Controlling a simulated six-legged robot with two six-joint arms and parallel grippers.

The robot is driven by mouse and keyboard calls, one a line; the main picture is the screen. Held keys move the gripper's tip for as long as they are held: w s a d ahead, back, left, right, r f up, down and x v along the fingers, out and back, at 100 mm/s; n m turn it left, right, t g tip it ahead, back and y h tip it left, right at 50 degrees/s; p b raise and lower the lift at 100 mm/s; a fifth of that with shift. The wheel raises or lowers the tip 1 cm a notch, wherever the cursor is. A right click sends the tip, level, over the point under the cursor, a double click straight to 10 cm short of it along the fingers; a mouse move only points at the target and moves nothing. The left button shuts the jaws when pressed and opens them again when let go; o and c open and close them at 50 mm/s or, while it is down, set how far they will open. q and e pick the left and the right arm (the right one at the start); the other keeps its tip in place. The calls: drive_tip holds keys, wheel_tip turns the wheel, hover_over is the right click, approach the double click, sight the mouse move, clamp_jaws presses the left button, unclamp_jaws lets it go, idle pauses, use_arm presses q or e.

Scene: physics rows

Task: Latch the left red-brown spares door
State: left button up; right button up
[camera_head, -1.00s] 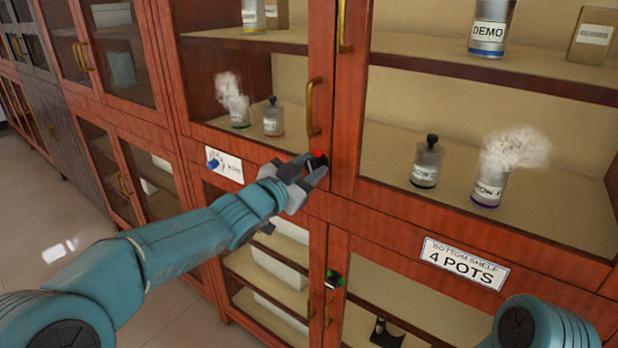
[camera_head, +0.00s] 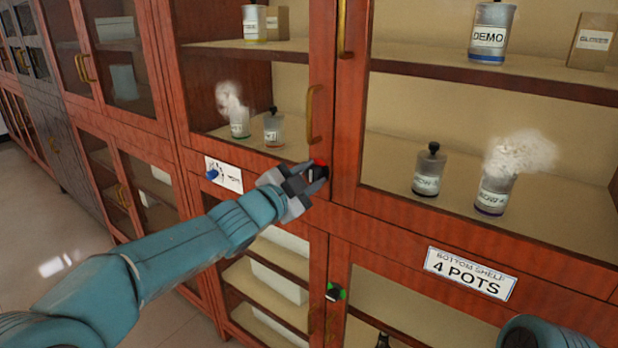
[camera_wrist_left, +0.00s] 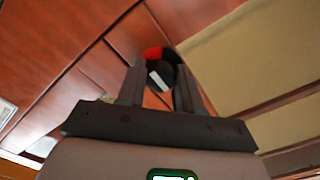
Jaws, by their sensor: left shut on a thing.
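The left red-brown door (camera_head: 322,110) has a glass pane and a brass handle (camera_head: 311,112), and appears closed. At its lower right corner is a dark latch knob with a red mark (camera_head: 320,163). The knob also shows in the left wrist view (camera_wrist_left: 160,76), with a pale bar on its face and red at its upper left. My left gripper (camera_head: 314,174) is shut on this knob, one finger on each side. The fingers partly hide the knob in the head view. My right gripper is out of view.
A lower door has a similar latch with a green mark (camera_head: 335,292). Pots stand on shelves behind glass. Open floor lies at left.

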use_arm(q)
drive_tip(key=shift+r, duration=0.1)
drive_tip(key=o, duration=1)
drive_tip(key=shift+o, duration=0.2)
drive_tip(key=shift+s+a, duration=0.15)
drive_tip(key=shift+s, duration=0.1)
drive_tip(key=b+v, duration=0.2)
drive_tip(key=v, duration=1.3)
drive_tip(key=shift+s+a, duration=0.25)
drive_tip(key=shift+s, duration=0.1)
